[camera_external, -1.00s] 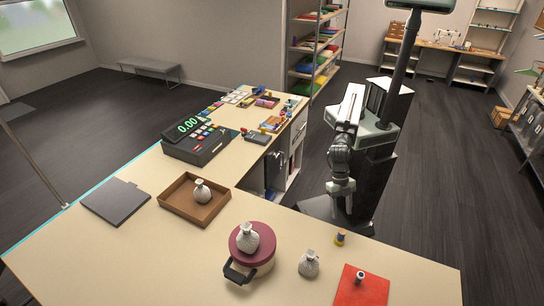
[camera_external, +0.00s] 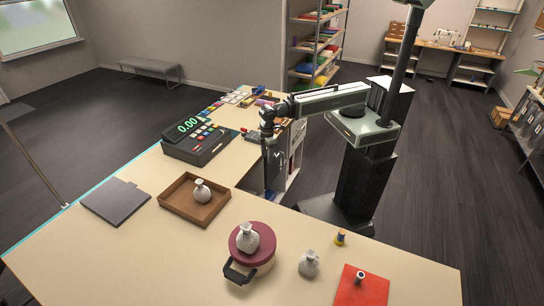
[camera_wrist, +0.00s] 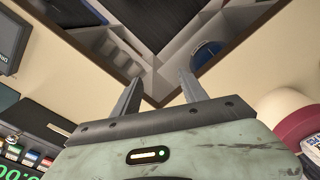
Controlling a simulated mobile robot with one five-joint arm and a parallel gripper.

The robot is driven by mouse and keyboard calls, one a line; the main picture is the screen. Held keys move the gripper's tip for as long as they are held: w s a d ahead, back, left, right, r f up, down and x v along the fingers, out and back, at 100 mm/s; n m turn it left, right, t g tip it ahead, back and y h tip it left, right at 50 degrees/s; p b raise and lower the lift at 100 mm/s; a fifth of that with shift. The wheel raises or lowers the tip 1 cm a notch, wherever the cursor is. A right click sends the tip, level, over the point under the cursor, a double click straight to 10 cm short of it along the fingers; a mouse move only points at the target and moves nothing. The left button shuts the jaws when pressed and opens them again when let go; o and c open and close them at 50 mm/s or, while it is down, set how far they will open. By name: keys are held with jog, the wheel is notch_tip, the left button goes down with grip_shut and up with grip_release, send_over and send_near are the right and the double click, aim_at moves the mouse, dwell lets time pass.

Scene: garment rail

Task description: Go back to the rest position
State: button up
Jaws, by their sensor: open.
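My gripper (camera_external: 267,140) hangs at the end of my extended arm, near the inner corner of the L-shaped counter (camera_external: 130,215) in the external view. In the wrist view my gripper (camera_wrist: 160,88) has two grey fingers spread apart with nothing between them. Below the fingers lie the counter's inner edge and a dark opening with shelf compartments. The exact height of the fingertips over the counter is hard to tell.
A cash register (camera_external: 197,140) stands left of my gripper. A brown tray (camera_external: 170,203) holds a small white vase.

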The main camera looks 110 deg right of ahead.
jog(key=d+m, duration=0.3)
jog(key=d, duration=0.4)
notch_tip(320, 180, down, 12)
jog(key=b, duration=1.1)
jog(key=shift+s+b, duration=0.35)
jog(key=shift+r, duration=0.1)
